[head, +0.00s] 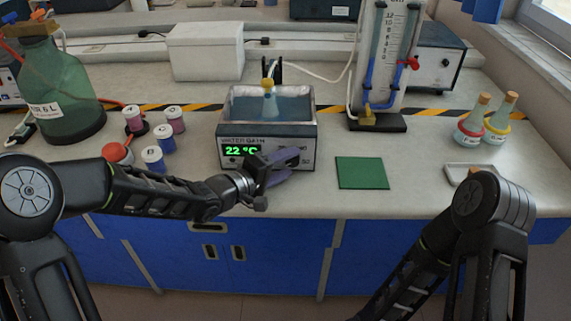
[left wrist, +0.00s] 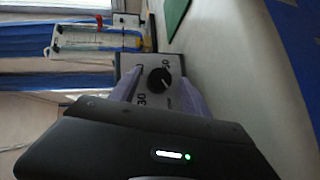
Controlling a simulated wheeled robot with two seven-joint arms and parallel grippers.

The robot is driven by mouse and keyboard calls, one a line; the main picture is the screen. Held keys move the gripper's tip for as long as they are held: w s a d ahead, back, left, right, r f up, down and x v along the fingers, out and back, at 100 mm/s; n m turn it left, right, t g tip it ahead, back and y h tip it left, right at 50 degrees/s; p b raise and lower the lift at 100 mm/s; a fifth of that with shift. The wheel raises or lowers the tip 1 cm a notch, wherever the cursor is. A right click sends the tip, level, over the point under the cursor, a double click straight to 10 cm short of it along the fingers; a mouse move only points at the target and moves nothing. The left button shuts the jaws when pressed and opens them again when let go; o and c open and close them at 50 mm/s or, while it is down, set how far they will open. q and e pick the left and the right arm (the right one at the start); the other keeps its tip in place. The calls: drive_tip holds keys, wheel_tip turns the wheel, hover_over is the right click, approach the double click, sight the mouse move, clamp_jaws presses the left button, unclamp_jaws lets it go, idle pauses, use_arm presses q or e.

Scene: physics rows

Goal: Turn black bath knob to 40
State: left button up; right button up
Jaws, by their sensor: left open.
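The water bath (head: 228,116) stands on the bench with its front panel facing me. Its green display (head: 241,151) reads 22 °C. The black bath knob (left wrist: 159,78) shows in the left wrist view, with printed scale numbers around it, 30 among them. Its pointer is too small to read surely. My right gripper is out of view.
A flask (head: 269,102) stands in the bath. Several small jars (head: 153,159) are left of it, beside a big green bottle (head: 62,90). A green mat (head: 362,173) lies to the right, then a small tray (head: 463,170) and two corked flasks (head: 471,128).

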use_arm(q)
drive_tip(key=shift+c, duration=0.3)
clamp_jaws()
